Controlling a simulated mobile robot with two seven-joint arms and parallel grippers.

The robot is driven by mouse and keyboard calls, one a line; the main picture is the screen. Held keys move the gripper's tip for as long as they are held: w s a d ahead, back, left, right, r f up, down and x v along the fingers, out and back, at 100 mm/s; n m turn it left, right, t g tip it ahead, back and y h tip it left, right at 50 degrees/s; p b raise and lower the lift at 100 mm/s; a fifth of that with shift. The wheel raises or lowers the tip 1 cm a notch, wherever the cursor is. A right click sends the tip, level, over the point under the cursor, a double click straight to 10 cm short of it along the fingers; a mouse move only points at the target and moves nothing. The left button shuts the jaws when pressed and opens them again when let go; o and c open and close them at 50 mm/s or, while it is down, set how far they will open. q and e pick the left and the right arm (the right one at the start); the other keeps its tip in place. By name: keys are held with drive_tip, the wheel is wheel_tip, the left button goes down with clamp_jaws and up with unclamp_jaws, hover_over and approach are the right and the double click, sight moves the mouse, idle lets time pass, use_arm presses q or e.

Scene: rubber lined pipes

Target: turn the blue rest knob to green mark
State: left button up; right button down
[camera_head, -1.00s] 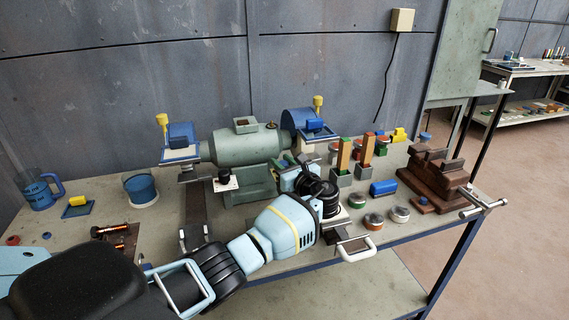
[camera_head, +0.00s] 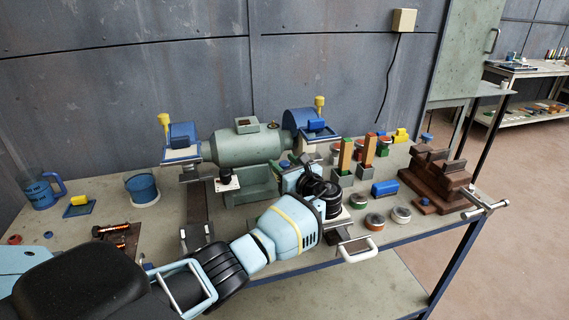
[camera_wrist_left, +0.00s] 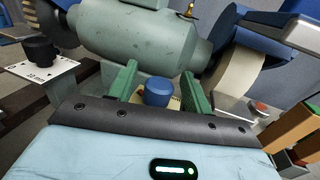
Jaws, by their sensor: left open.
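The blue rest knob (camera_wrist_left: 158,91) shows in the left wrist view, in front of the grinder's grey-green motor housing. It has a faceted side and stands over a pale plate, mostly hidden. My left gripper (camera_wrist_left: 156,88) is open, with one green finger on each side of the knob and gaps visible between. In the head view my left gripper (camera_head: 297,172) is at the front right of the grinder (camera_head: 245,147), and its wrist hides the knob area. I cannot make out the green mark. My right gripper is not in view.
A black knob (camera_head: 224,173) on a white plate stands left of my gripper. A blue cup (camera_head: 141,188) stands at left.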

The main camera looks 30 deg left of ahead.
use_arm(q)
drive_tip(key=v, duration=0.7)
drive_tip(key=shift+s+d+p, duration=0.2)
drive_tip(key=shift+d+p, duration=0.05)
drive_tip(key=shift+p, duration=0.05)
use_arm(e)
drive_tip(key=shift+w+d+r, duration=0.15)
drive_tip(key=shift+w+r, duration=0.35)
use_arm(q)
drive_tip(key=shift+f, duration=0.1)
